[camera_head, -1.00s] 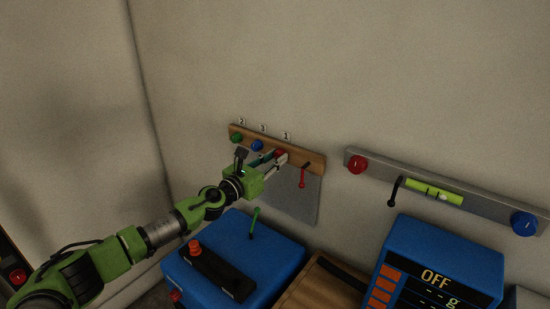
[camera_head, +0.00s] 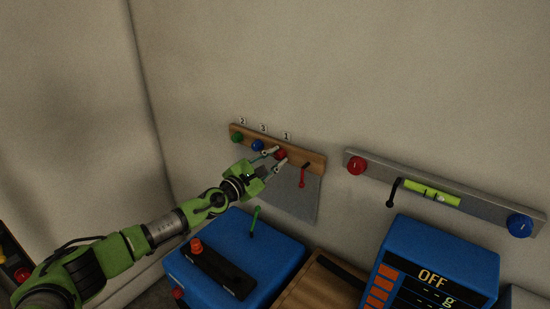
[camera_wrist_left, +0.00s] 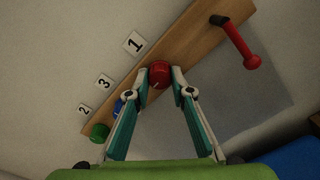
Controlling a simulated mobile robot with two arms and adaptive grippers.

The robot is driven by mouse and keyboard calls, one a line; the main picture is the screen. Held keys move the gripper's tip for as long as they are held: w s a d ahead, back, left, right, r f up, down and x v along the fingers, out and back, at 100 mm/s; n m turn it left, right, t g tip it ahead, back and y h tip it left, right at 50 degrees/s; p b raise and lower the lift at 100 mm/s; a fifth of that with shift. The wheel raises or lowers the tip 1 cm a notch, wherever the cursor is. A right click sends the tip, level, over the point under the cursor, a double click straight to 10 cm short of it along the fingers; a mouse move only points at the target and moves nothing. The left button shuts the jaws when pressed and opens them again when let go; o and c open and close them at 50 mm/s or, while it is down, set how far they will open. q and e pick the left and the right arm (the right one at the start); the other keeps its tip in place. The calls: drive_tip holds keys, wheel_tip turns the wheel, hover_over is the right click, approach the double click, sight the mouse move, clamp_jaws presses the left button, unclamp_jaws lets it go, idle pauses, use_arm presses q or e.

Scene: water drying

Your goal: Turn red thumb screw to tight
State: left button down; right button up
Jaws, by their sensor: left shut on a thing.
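The red thumb screw (camera_head: 281,154) sits on the wooden rail (camera_head: 310,160) on the wall, under the label 1. In the left wrist view the round red screw head (camera_wrist_left: 160,74) is between the fingertips, with a small pale mark on its face. My left gripper (camera_head: 279,157) reaches up to it from the lower left. In the wrist view its two fingers (camera_wrist_left: 161,79) are shut on the screw head, one on each side. The head's sides are partly hidden by the fingertips. My right gripper is in neither view.
Blue (camera_head: 257,145) and green (camera_head: 236,138) knobs sit left on the same rail. A red-handled lever (camera_head: 302,177) hangs just right. A grey rail (camera_head: 470,202) holds another red knob (camera_head: 356,165). A blue box (camera_head: 275,262) and blue scale (camera_head: 445,245) stand below.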

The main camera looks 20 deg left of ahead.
use_arm(q)
drive_tip(key=shift+f, duration=0.1)
idle(0.5)
drive_tip(key=c, duration=1.8)
unclamp_jaws()
drive_tip(key=v, duration=1.2)
